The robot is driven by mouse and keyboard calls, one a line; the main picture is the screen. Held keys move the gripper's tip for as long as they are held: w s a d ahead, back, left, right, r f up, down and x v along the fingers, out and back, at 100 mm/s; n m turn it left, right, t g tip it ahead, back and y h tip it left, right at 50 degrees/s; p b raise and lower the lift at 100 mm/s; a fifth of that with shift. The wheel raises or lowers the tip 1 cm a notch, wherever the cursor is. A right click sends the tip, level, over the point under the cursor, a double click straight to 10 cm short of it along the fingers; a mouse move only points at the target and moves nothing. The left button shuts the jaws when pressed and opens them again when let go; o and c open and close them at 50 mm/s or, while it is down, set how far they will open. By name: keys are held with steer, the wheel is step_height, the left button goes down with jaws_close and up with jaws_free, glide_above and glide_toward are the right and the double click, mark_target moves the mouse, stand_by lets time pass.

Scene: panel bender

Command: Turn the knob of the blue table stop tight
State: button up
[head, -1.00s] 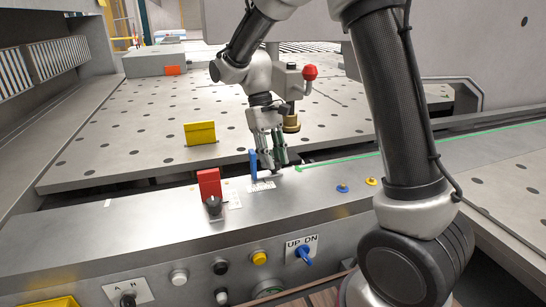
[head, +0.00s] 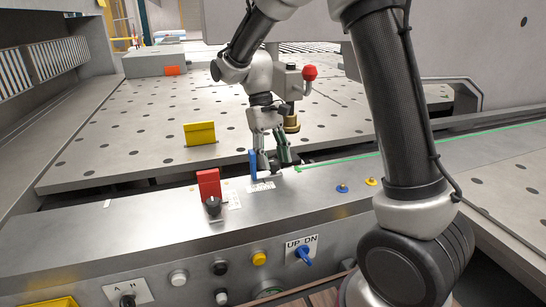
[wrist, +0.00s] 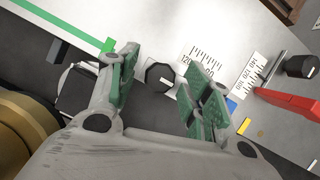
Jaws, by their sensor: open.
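The blue table stop (head: 253,165) stands upright on the front rail beside a printed scale. In the wrist view only a blue sliver of it (wrist: 231,104) shows past a finger. Its black knob (wrist: 160,76) has a pale line on its face and lies between my fingers. My gripper (wrist: 165,82) is open, with a green-padded finger on each side of the knob. A gap shows between the knob and both pads. In the head view my gripper (head: 275,164) is low over the rail, just right of the blue stop.
A red stop (head: 209,183) with a black knob stands to the left on the rail. A yellow stop (head: 200,133) is on the perforated table behind. A brass cylinder (head: 291,123) and red ball handle (head: 309,73) are close to my wrist. Blue and yellow buttons are at right.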

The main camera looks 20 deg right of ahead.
steer(key=v, duration=0.8)
